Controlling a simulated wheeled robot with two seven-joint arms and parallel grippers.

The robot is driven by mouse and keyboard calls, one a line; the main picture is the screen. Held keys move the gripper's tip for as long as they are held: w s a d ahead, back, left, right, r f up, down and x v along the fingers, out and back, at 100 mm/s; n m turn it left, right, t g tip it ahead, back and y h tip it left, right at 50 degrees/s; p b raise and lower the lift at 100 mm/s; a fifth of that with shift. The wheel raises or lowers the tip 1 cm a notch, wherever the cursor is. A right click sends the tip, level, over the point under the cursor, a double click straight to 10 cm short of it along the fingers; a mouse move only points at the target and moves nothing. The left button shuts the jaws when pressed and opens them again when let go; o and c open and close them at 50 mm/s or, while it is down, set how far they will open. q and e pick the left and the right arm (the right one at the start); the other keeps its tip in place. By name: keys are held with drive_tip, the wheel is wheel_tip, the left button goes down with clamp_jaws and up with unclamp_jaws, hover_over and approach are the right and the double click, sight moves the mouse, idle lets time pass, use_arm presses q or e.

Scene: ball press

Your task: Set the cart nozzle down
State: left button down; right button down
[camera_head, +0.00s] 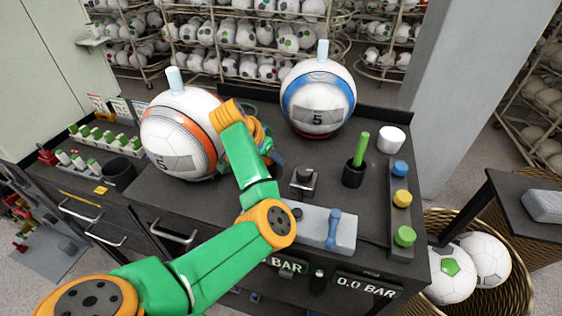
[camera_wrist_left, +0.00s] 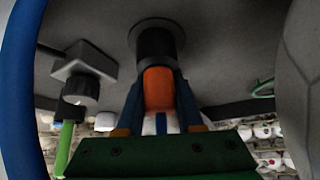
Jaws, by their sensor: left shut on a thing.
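My left gripper (camera_wrist_left: 158,110) is shut on an orange piece (camera_wrist_left: 158,88), which I take to be the cart nozzle; a white and blue part shows below it in the left wrist view. The orange piece lines up with a black round holder (camera_wrist_left: 156,44) on the dark top. I cannot tell whether it sits in the holder or just short of it. In the head view my left gripper (camera_head: 270,152) is between the two balls, largely hidden by my own arm. The nozzle and holder are hidden there. My right gripper is not in view.
An orange-banded ball (camera_head: 180,134) stands left of the gripper and a blue-banded ball (camera_head: 318,97) behind right. A knobbed block (camera_head: 303,181), a black cup (camera_head: 353,174) with a green stick, and a row of coloured buttons (camera_head: 401,198) stand to the right.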

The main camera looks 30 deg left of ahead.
use_arm(q)
drive_tip(key=shift+w+d+f, duration=0.1)
drive_tip(key=shift+w+d, duration=0.2)
drive_tip(key=shift+w, duration=0.15)
drive_tip(key=shift+s+a, duration=0.1)
drive_tip(key=c, duration=0.5)
unclamp_jaws()
drive_tip(key=shift+s+a, duration=0.25)
drive_tip(key=shift+s, duration=0.1)
drive_tip(key=shift+c, duration=0.2)
drive_tip(key=shift+w+d, duration=0.1)
drive_tip(key=shift+w, duration=0.05)
